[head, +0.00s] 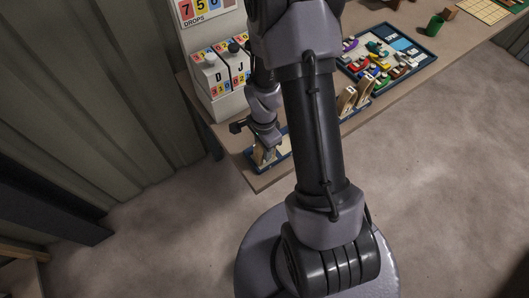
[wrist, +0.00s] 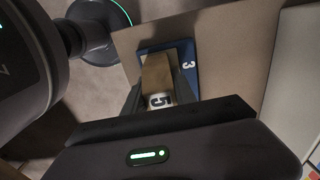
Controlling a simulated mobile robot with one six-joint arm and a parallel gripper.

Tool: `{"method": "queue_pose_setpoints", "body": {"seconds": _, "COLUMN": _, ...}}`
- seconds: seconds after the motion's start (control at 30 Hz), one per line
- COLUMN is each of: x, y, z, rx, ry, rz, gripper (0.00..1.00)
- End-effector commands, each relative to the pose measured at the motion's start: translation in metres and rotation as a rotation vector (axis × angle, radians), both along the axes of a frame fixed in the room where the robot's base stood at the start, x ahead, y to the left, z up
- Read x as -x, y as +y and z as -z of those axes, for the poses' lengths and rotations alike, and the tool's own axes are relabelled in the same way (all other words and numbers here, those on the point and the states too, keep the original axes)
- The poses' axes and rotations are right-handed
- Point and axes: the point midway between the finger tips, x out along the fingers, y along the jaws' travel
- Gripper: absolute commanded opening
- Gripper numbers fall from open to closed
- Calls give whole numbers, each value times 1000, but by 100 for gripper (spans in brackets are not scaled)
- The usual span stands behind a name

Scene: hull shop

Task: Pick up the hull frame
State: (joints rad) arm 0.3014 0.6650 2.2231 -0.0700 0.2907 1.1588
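A wooden hull frame piece (wrist: 157,75) with a white label reading 5 stands between the fingers of my gripper (wrist: 160,88) in the wrist view. The fingers flank it closely on both sides; I cannot tell whether they press on it. It is at a blue-rimmed tray (wrist: 187,80) marked 3. In the head view my gripper (head: 264,146) points down at the table's near left corner, with a bit of the wooden piece (head: 263,157) showing below it. My arm hides part of the tray there.
Two wooden upright pieces (head: 346,101) stand to the right, beyond my arm. Behind them a blue tray (head: 412,57) holds several colourful parts. A white numbered dispenser (head: 214,86) stands at the left of the table (head: 279,176).

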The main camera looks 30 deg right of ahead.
Motion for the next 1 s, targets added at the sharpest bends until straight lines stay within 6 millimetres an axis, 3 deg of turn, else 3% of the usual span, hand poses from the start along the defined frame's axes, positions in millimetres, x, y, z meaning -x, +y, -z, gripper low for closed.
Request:
{"method": "queue_pose_setpoints", "body": {"seconds": 0.1, "x": 0, "y": 0, "z": 0, "rx": 0, "ry": 0, "rz": 0, "gripper": 0}}
{"method": "queue_pose_setpoints", "body": {"seconds": 0.43, "x": 0, "y": 0, "z": -4, "rx": 0, "ry": -1, "rz": 0, "gripper": 0}}
{"method": "queue_pose_setpoints", "body": {"seconds": 0.7, "x": -1, "y": 0, "z": -41, "rx": 1, "ry": -3, "rz": 0, "gripper": 0}}
{"method": "queue_pose_setpoints", "body": {"seconds": 0.87, "x": 35, "y": -10, "z": -40, "rx": -1, "ry": 2, "rz": 5, "gripper": 0}}
{"method": "queue_pose_setpoints", "body": {"seconds": 1.0, "x": 75, "y": -21, "z": -44, "rx": -1, "ry": 1, "rz": 7, "gripper": 0}}
